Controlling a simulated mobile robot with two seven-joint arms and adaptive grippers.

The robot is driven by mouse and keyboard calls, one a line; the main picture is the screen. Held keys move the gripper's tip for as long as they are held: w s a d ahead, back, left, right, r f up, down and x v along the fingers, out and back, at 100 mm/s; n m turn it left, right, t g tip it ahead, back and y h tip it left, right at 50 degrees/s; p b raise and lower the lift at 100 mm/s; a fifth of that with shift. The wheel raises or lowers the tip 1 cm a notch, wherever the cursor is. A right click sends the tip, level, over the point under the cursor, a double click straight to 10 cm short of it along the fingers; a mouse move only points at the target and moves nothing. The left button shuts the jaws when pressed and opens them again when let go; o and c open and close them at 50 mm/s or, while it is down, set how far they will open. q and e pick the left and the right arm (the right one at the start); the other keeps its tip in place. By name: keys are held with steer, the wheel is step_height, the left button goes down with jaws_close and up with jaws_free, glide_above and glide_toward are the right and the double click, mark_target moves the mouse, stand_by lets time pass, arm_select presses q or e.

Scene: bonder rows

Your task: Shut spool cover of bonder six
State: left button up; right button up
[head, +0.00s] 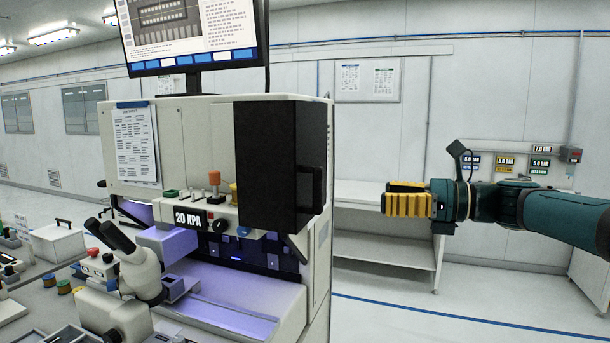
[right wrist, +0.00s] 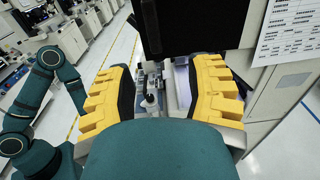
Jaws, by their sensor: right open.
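The bonder (head: 215,120) is a pale machine with a "20 KPA" plate; no number six is legible on it. Its black spool cover (head: 265,165) is a tall dark box at the right of the front, standing out from the face; its hinge angle is hard to tell. A dark handle shows on its right side. My right gripper (head: 390,198) is open and empty, to the right of the cover and apart from it. In the right wrist view, the cover (right wrist: 195,25) is beyond the open yellow fingers (right wrist: 165,72). My left gripper is not in view.
A microscope (head: 135,265) stands before the bonder at the left, with a monitor (head: 195,35) on top. A pale shelf (head: 385,230) stands behind my right gripper. The space between cover and gripper is clear.

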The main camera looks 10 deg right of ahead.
mark_target(323, 180)
steer(key=shift+y, duration=0.3)
steer(key=x, duration=0.4)
steer(key=r+x, duration=0.1)
steer(key=x, duration=0.3)
steer(key=r+x, duration=0.1)
steer(key=x, duration=0.4)
steer(key=shift+s+a+r, duration=0.1)
steer(key=shift+s+a, duration=0.2)
steer(key=shift+a, duration=0.05)
steer(key=shift+c, duration=0.4)
jaws_close()
